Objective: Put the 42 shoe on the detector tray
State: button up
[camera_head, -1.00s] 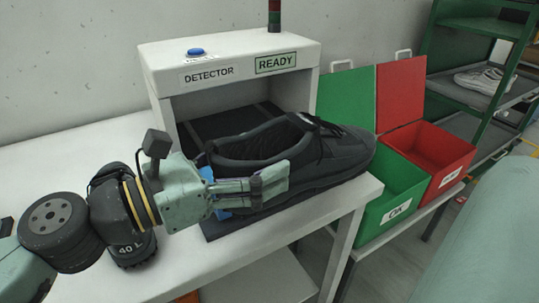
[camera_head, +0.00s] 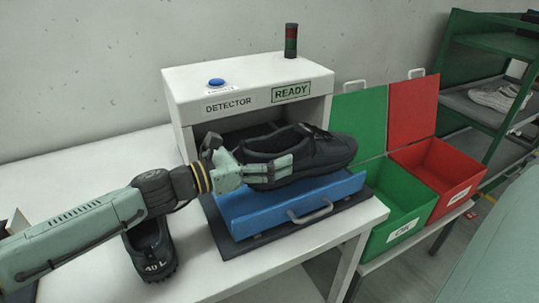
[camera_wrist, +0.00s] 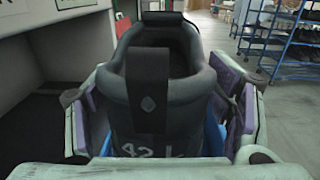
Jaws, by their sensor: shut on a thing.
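The black shoe (camera_head: 325,150) hangs sideways over the blue detector tray (camera_head: 290,208), toe to the right. The wrist view shows its heel (camera_wrist: 153,105) with a marking that looks like 42 L. My gripper (camera_head: 268,172) is shut on the shoe's heel end, with a finger on each side. Whether the sole touches the tray is hard to tell. The tray has a front handle and sits pulled out of the white detector (camera_head: 235,85), whose sign reads READY.
Another black shoe, marked 40 L (camera_head: 148,240), stands on the white table (camera_head: 75,180) below my arm. A green OK bin (camera_head: 400,205) and a red bin (camera_head: 440,165), lids up, are to the right. A blue button (camera_head: 217,82) tops the detector.

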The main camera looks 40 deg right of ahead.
jog(key=shift+f+p, duration=0.3)
jog(key=shift+f, duration=0.65)
jog(key=shift+f+b, duration=0.65)
jog(key=shift+b, duration=0.5)
jog(key=o, duration=1.5)
jog(key=shift+f, duration=0.1)
jog(key=shift+o, duration=0.2)
jog(key=shift+s, duration=0.1)
